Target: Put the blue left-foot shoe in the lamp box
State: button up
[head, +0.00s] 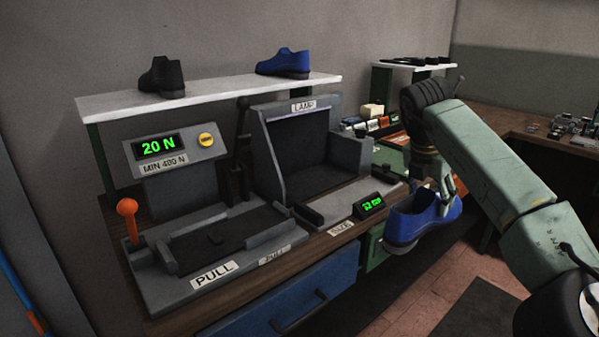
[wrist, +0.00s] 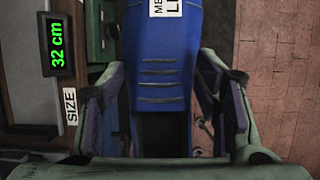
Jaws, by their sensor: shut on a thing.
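My gripper (head: 446,190) is shut on a blue shoe (head: 421,222), holding it in the air off the bench's front right corner. In the wrist view the shoe (wrist: 163,65) lies between both fingers (wrist: 165,112), its dark opening nearest the wrist. A white label on it is cut off at the top edge; I cannot read which foot it is. The lamp box (head: 271,153) is an open grey box labelled LAMP, left of the held shoe, and looks empty inside. A second blue shoe (head: 284,63) stands on the white shelf.
A black shoe (head: 162,77) is on the shelf (head: 215,94). A press with an orange-knobbed lever (head: 127,208) and a 20 N display (head: 160,147) stands at left. The size gauge display (wrist: 58,48) reads 32 cm. Small boxes (head: 372,112) sit behind the arm. Floor below the shoe looks clear.

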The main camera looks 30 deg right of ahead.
aim_at(316, 182)
jog(key=i+l, duration=0.1)
jog(key=i, duration=0.7)
jog(key=i+l+u, duration=0.25)
jog(key=i+l, duration=0.1)
jog(key=l, duration=0.05)
